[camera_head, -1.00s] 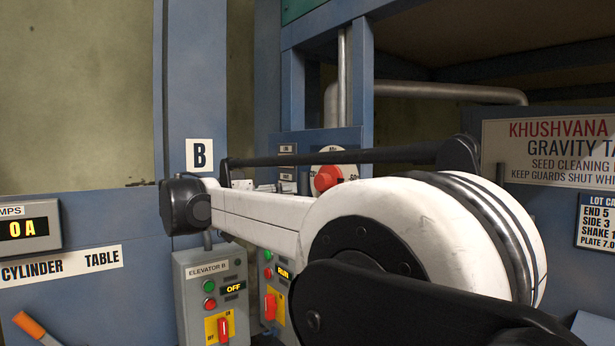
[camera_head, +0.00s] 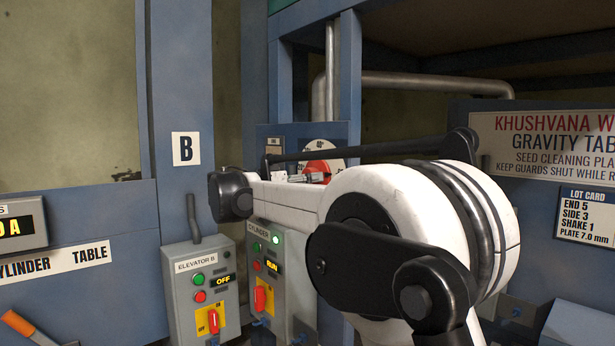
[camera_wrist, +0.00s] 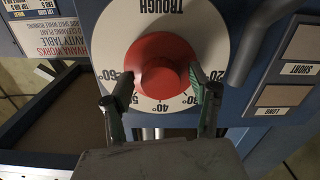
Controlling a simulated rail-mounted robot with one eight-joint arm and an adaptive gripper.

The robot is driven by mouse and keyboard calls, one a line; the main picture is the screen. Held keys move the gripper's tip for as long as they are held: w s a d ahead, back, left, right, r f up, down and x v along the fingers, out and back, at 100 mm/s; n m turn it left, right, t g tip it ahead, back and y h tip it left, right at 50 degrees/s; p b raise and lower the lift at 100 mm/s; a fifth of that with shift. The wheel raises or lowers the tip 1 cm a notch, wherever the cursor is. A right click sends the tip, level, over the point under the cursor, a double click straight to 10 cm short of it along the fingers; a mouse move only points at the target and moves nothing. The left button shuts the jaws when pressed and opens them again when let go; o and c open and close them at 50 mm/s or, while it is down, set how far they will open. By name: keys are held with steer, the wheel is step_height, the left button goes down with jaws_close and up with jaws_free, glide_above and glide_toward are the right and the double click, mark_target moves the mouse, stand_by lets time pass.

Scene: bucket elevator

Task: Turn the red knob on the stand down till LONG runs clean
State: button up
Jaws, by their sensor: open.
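The red knob (camera_wrist: 163,66) sits at the centre of a round white dial marked TROUGH (camera_wrist: 112,28), upside down in the wrist view. Numbers from 20 to 60 show on the dial. My gripper (camera_wrist: 162,74) is open, one finger on each side of the knob; whether either finger touches it I cannot tell. In the head view, the knob (camera_head: 318,167) and dial (camera_head: 328,150) show on the blue stand, partly behind my arm. Two tan panels are in the wrist view at right, labelled SHORT (camera_wrist: 300,70) and LONG (camera_wrist: 262,112). The fine detail on them is unclear.
The Elevator B box (camera_head: 199,295), reading OFF, and the Cylinder box (camera_head: 283,285), reading RUN with a green light, stand below left of the knob. A gravity table sign (camera_head: 545,145) and lot card (camera_head: 587,213) are at right. A metal pipe (camera_head: 430,84) runs behind.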

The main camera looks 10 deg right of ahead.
steer(key=shift+w+d, duration=0.2)
steer(key=shift+d, duration=0.1)
steer(key=shift+c, duration=0.5)
steer(key=c, duration=1)
steer(key=shift+c, duration=0.2)
steer(key=shift+n, duration=0.4)
steer(key=n+b, duration=0.1)
steer(key=n, duration=0.2)
steer(key=shift+s+n, duration=0.1)
steer(key=shift+n, duration=0.2)
steer(key=shift+r+n+b, duration=0.1)
steer(key=shift+n+b, duration=0.4)
steer(key=shift+n, duration=1.2)
